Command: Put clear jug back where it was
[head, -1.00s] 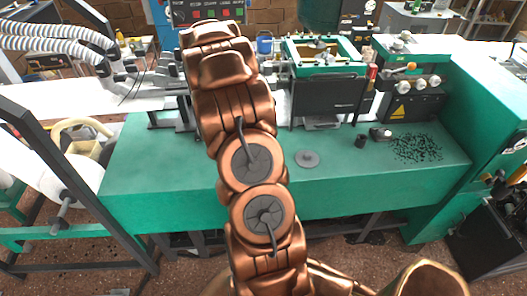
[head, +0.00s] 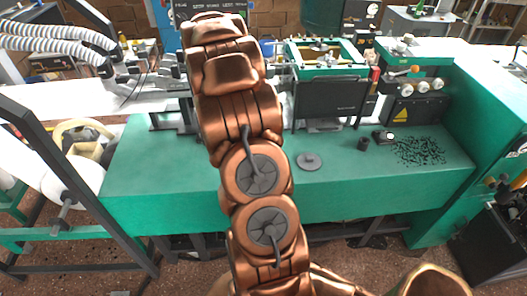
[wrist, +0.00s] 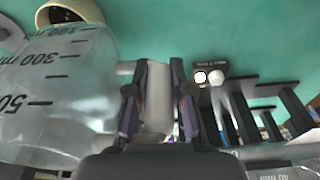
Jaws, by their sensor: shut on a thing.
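The clear jug (wrist: 55,85) with dark volume marks fills the left of the wrist view, its edges partly out of frame. Its pale handle (wrist: 157,105) stands between the two fingers of my gripper (wrist: 158,82), which is shut on it. In the head view my copper arm reaches away over the green bench (head: 350,190), and the jug and gripper are hidden behind it. I cannot tell whether the jug touches a surface.
A dark screen (head: 331,97) stands at the back of the bench. A grey disc (head: 308,161), a small black cylinder (head: 364,144) and scattered black bits (head: 420,151) lie right of my arm. The bench front left of my arm is clear.

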